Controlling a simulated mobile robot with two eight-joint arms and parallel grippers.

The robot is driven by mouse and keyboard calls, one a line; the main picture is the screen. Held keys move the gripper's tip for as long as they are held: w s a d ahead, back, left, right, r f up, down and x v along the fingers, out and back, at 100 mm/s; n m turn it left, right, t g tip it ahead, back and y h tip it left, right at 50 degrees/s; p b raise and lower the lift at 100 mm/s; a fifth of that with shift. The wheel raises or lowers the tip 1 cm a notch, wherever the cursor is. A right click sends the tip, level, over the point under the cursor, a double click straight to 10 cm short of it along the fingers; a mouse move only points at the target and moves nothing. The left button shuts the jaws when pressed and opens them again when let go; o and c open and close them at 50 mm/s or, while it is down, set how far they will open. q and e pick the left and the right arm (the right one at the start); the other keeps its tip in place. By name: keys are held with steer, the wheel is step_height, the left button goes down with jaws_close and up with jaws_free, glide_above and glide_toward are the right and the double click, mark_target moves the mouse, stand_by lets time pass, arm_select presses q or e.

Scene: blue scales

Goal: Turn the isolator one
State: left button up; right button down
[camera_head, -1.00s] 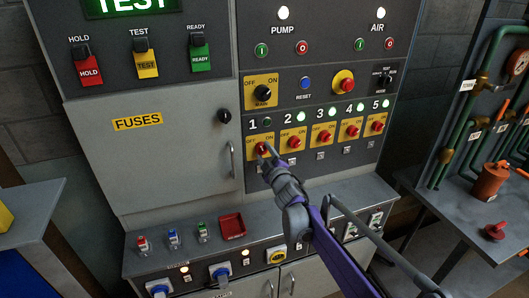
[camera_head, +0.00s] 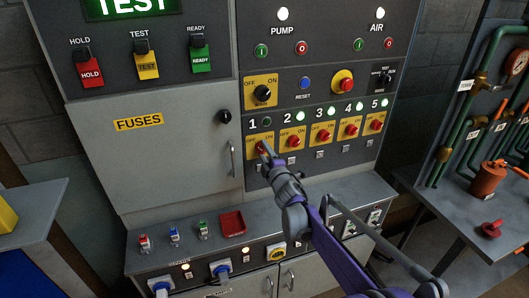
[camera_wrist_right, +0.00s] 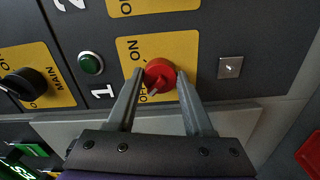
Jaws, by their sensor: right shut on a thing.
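Isolator one is a red knob (camera_head: 260,147) on a yellow OFF/ON plate (camera_head: 253,141) under the number 1. It also shows in the right wrist view as a red knob (camera_wrist_right: 160,72) with a pale mark on its face. My right gripper (camera_head: 264,151) reaches up to it from below right in the head view. In the wrist view its two grey fingers (camera_wrist_right: 157,82) stand on either side of the knob and are shut on it. The green lamp (camera_head: 267,121) beside the 1 is dark. My left gripper is not in view.
Isolators two to five (camera_head: 322,137) stand in a row to the right, their lamps lit. The black MAIN switch (camera_head: 262,93) is above. A grey ledge (camera_head: 180,222) with a red tray (camera_head: 232,223) juts out below. A pipe bench (camera_head: 470,205) stands at right.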

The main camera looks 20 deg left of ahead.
steer(key=shift+c, duration=1.5)
jaws_free()
steer(key=shift+s+d+f, duration=0.1)
steer(key=shift+s+d, duration=0.2)
steer(key=shift+s, duration=0.1)
steer(key=b+v, duration=0.2)
steer(key=v, duration=0.7)
steer(key=shift+s+d, duration=0.2)
steer(key=shift+s, duration=0.15)
